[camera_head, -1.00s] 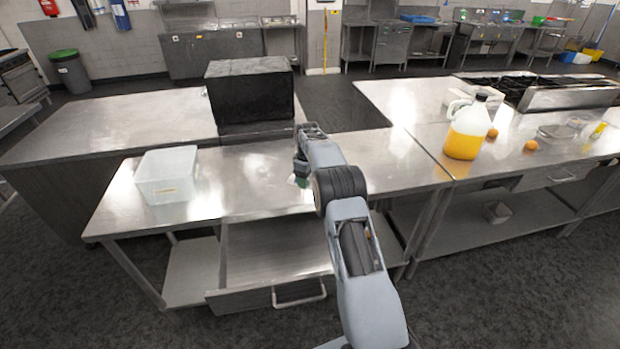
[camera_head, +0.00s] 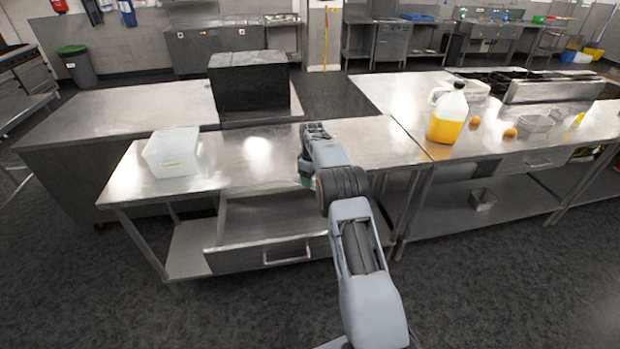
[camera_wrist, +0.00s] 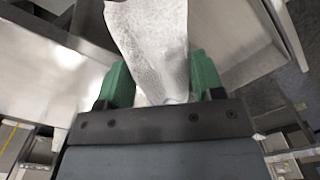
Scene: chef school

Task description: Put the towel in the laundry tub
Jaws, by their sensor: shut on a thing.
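My gripper (camera_wrist: 160,78) has two green fingers and is shut on a pale, whitish towel (camera_wrist: 150,38) in the wrist view. The towel extends out past the fingertips toward the top of that view. In the head view, my gripper (camera_head: 306,181) is mostly hidden behind my arm, over the front part of the steel table, and the towel cannot be made out. A white translucent tub (camera_head: 172,153), which looks like the laundry tub, stands on the left end of the same table, well to the left of my gripper.
A pulled-out drawer (camera_head: 268,255) juts from the front of the steel table (camera_head: 235,175). A large black box (camera_head: 248,85) stands behind. A jug of orange liquid (camera_head: 447,118) and several small items are on the right counter. The tabletop between tub and arm is clear.

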